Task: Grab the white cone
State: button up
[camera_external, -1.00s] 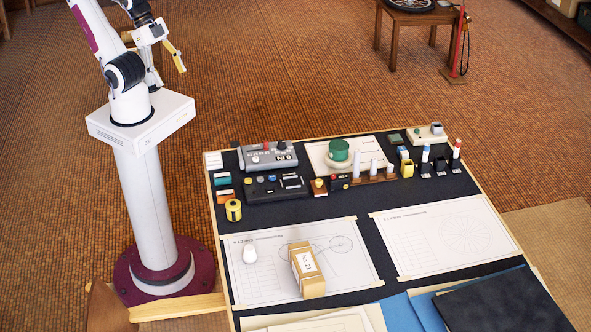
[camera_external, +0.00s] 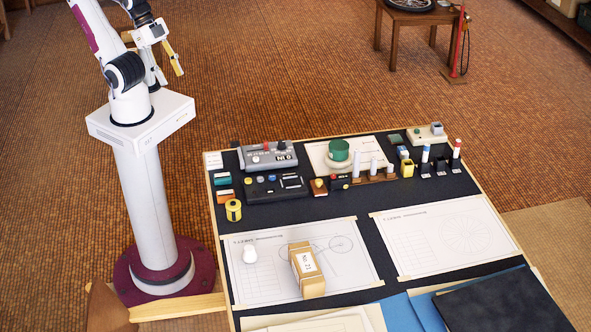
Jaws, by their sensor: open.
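My gripper (camera_external: 172,70) is up at the top left, high and well away from the board. It is open, with yellow fingers and nothing visible between them.
Grey and black control boxes (camera_external: 268,156) and several small items line the board's far side. The right sheet (camera_external: 440,240) is clear.

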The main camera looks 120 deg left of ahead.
jog(key=w+d+f+t+h, duration=0.1)
jog(key=w+d+f+t, duration=0.3)
jog(key=w, duration=0.8)
jog(key=w+d+f+n, duration=0.1)
jog(key=w+d, duration=0.4)
jog(key=w, duration=0.6)
jog(key=w+d+f+t+h, duration=0.1)
jog(key=w+d+f, duration=0.3)
jog(key=w, duration=0.8)
jog(key=w+d+f+t, duration=0.2)
jog(key=w+d+f, duration=0.2)
jog(key=f, duration=0.2)
jog(key=t+y, duration=0.2)
jog(key=t, duration=0.3)
send_near(249, 254)
jog(key=shift+w+a+r+m, duration=0.15)
jog(key=shift+a+r, duration=0.15)
jog(key=shift+a, duration=0.25)
jog(key=shift+w+a+r+m, duration=0.15)
jog(key=shift+a+r, duration=0.15)
jog(key=shift+a, duration=0.2)
jog(key=shift+s+f, duration=0.35)
jog(key=shift+s, duration=0.1)
jog(key=shift+w, duration=1.25)
